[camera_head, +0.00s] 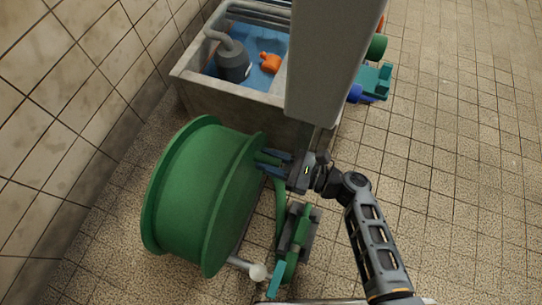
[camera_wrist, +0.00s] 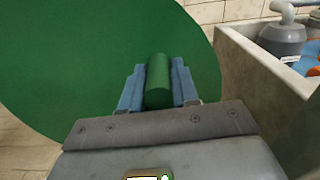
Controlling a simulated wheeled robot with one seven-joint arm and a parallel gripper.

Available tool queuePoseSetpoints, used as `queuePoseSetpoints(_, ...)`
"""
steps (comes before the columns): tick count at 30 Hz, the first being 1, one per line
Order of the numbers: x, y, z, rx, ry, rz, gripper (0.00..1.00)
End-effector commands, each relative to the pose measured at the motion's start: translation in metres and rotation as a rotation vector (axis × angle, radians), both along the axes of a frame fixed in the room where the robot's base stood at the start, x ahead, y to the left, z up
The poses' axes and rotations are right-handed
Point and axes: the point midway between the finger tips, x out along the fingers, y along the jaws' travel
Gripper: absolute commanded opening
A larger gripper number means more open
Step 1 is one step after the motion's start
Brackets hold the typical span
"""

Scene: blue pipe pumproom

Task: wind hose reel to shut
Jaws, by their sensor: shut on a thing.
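The green hose reel (camera_head: 195,190) is a large drum with wide flanges, standing on the tiled floor at centre left. Its flat green side disc (camera_wrist: 70,60) fills the left of the wrist view. A short green cylindrical handle (camera_wrist: 158,82) sticks out from that disc. My gripper (camera_head: 268,161) is at the upper right rim of the reel, its two blue fingers one on each side of the handle and shut on it. In the head view the handle is mostly hidden between the fingers.
A stone basin (camera_head: 240,93) stands behind the reel, holding a grey pump (camera_head: 233,62) and an orange object (camera_head: 270,62). A rod with a pale knob (camera_head: 258,271) is in front. The tiled wall is left; open floor (camera_head: 460,160) is right.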

Motion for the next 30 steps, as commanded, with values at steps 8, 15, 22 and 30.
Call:
queuePoseSetpoints(8,-0.021,0.007,0.027,-0.083,-0.229,0.0,0.0)
queuePoseSetpoints(15,-0.044,0.015,0.042,-0.16,-0.445,0.0,0.0)
queuePoseSetpoints(22,-0.067,0.024,0.05,-0.232,-0.638,-0.001,0.0)
queuePoseSetpoints(30,-0.089,0.032,0.054,-0.293,-0.811,0.0,0.0)
